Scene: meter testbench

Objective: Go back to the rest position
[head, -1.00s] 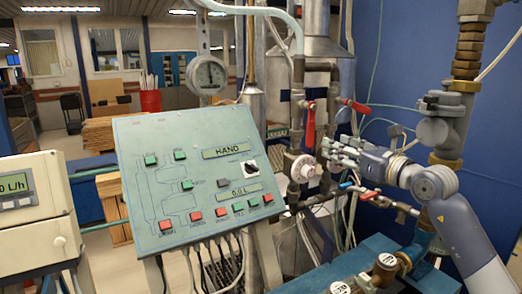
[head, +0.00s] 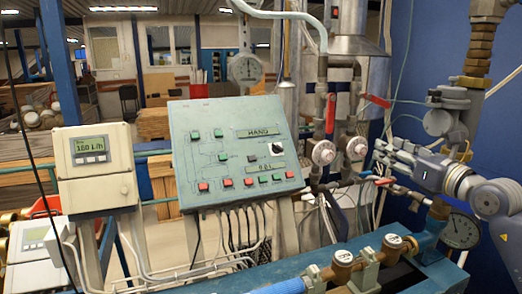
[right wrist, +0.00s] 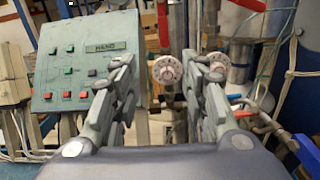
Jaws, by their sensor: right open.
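My right gripper (head: 384,157) comes in from the right in the head view, to the right of the two round white valve dials. In the right wrist view its two fingers (right wrist: 165,95) stand wide apart with nothing between them. The left dial (head: 323,152) shows between the fingers in the right wrist view (right wrist: 167,69), beyond the tips. The right dial (head: 357,148) is close left of the gripper in the head view and partly behind the right finger in the wrist view. My left gripper is not in view.
A green control panel (head: 215,150) with coloured buttons stands left of the pipes. A flow meter box (head: 95,170) reading 160 L/h is further left. Red-handled valves (head: 330,113), a pressure gauge (head: 460,231) and brass fittings (head: 342,263) crowd the area around my right arm.

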